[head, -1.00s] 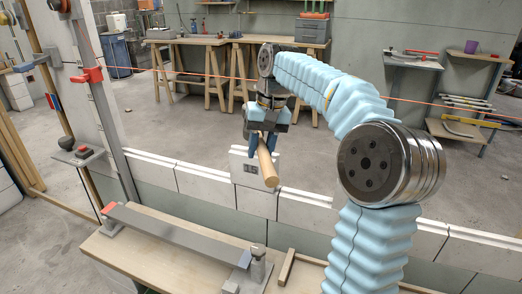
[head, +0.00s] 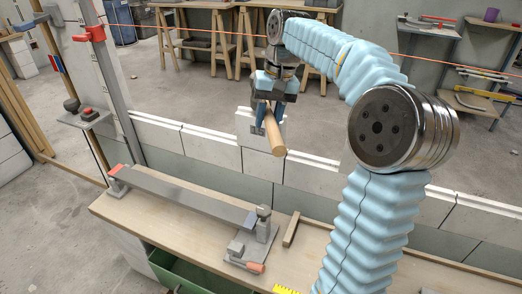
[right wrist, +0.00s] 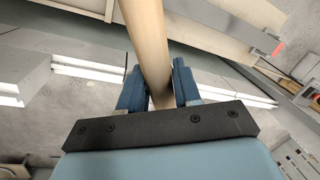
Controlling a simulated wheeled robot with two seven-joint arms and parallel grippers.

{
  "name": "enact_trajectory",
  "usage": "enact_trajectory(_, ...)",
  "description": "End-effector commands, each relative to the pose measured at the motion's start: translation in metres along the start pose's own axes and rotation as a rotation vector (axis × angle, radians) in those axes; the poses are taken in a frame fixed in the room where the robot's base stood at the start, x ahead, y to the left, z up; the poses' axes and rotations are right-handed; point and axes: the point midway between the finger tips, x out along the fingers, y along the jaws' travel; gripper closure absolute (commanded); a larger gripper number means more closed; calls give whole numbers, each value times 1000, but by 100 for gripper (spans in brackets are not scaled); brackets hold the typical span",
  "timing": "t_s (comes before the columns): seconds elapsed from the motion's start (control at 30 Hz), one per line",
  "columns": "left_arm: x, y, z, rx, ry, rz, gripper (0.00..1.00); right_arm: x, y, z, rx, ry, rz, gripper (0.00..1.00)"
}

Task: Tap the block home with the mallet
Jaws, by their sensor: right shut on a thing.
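The white block (head: 247,130), with a dark mark on its face, stands up above the row of white blocks on the low wall. My right gripper (head: 270,122) is shut on the wooden handle of the mallet (head: 274,138), which slants down in front of the block's right part. In the right wrist view the mallet handle (right wrist: 147,40) runs between the two blue fingers (right wrist: 152,88) and out of the top of the picture. I cannot make out the mallet's head. Whether the mallet touches the block cannot be told. My left gripper is not in view.
A wooden bench (head: 185,215) stands before the wall, with a long grey bar (head: 180,198), a clamp-like fixture (head: 250,250) and a small wooden stick (head: 291,229). An orange string (head: 190,31) is stretched above the wall. A metal post (head: 113,110) stands at left.

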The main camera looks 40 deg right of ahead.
Motion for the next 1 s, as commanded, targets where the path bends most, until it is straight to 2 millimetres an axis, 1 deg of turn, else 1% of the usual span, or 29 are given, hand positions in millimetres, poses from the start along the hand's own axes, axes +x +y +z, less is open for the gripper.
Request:
enact_trajectory(0.03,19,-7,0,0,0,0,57,23,4,0,-1,1,0,100)
enact_trajectory(0.07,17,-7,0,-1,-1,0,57,22,4,0,-1,3,-1,100)
enact_trajectory(0.1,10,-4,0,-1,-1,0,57,14,2,0,-2,4,-1,100)
enact_trajectory(0.23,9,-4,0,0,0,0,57,14,2,0,-1,2,-1,100)
enact_trajectory(0.33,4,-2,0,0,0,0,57,8,1,0,-1,3,-1,100)
enact_trajectory(0.53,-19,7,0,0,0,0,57,-15,-3,0,-1,3,-1,100)
enact_trajectory(0.7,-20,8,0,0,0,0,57,-26,-5,0,-1,3,-1,100)
enact_trajectory(1.0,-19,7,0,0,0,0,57,-25,-5,0,-1,2,-1,100)
